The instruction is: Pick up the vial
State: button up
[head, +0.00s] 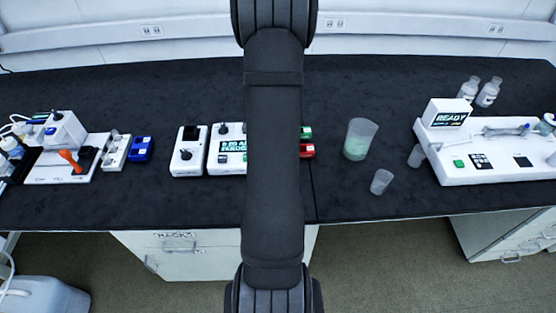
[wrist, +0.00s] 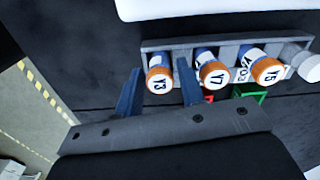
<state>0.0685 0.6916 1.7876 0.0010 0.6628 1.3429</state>
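In the wrist view, several vials stand in a grey rack (wrist: 180,42). Three have orange caps: vial Y3 (wrist: 158,76), vial Y7 (wrist: 212,75) and vial Y5 (wrist: 267,70). A white-capped piece (wrist: 306,67) is at the rack's right end. My gripper (wrist: 158,68) is open, with one blue finger left of Y3 and the other between Y3 and Y7. A gap shows beside Y3; I cannot tell whether either finger touches it. In the head view, my arm hides the gripper, rack and vials.
Red (head: 307,150) and green (head: 306,133) pieces show beside my arm. A large beaker (head: 360,139) and smaller cups (head: 381,181) stand to the right, before a white READY device (head: 485,165). White instruments (head: 189,151) stand to the left. The front black bench strip is clear.

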jog(key=c, duration=0.7)
jog(key=shift+c, duration=0.3)
